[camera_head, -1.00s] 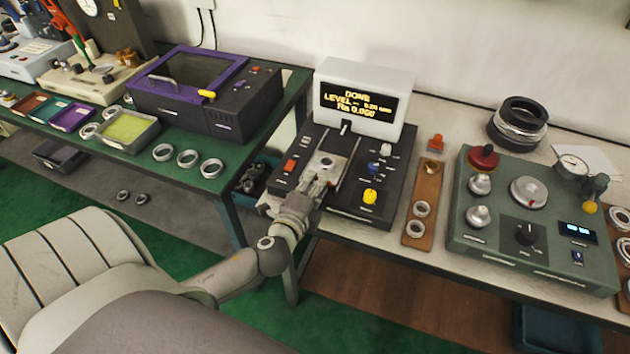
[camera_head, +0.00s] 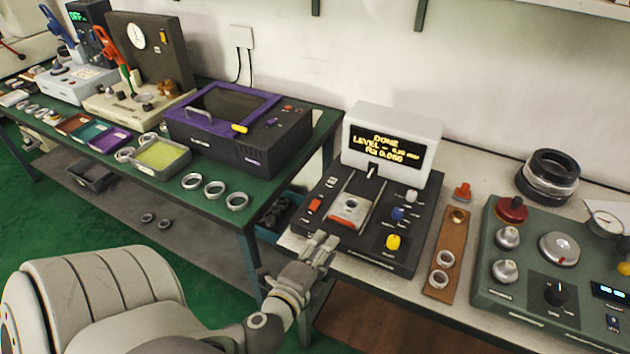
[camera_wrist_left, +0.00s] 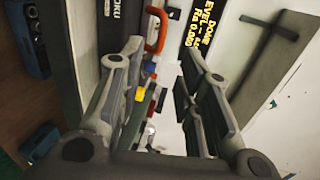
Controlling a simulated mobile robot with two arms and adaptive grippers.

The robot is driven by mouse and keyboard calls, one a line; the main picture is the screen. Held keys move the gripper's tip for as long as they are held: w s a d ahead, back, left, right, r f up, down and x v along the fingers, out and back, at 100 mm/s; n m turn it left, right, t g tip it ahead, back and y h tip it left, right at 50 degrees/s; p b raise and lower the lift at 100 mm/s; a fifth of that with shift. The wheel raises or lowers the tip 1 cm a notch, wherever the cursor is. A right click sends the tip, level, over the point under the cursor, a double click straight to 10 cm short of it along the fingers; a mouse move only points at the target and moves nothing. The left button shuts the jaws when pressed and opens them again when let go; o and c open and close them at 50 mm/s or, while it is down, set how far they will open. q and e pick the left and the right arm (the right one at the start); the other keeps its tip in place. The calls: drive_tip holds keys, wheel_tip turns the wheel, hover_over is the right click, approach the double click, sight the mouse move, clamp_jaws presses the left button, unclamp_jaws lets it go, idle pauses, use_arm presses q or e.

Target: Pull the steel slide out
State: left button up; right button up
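The steel slide (camera_head: 350,208) sits in the black gauge (camera_head: 419,232), toward its front, with an orange-red front edge. A round ring or opening shows on its top. My left gripper (camera_head: 322,243) is in front of the gauge and just below the slide's front, apart from it in the head view. In the left wrist view my left gripper (camera_wrist_left: 160,78) has its fingers spread with nothing held between them. An orange-red looped handle (camera_wrist_left: 156,30) shows beyond the fingers. My right gripper is not in view.
A white display (camera_head: 391,145) reading DONE stands behind the slide. Red, blue and yellow (camera_head: 393,242) controls flank it. A wooden ring board (camera_head: 445,255) and a green device (camera_head: 550,262) stand at right. A purple machine (camera_head: 238,122) stands at left.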

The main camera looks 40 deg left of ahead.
use_arm(q)
drive_tip(key=shift+v, duration=1.75)
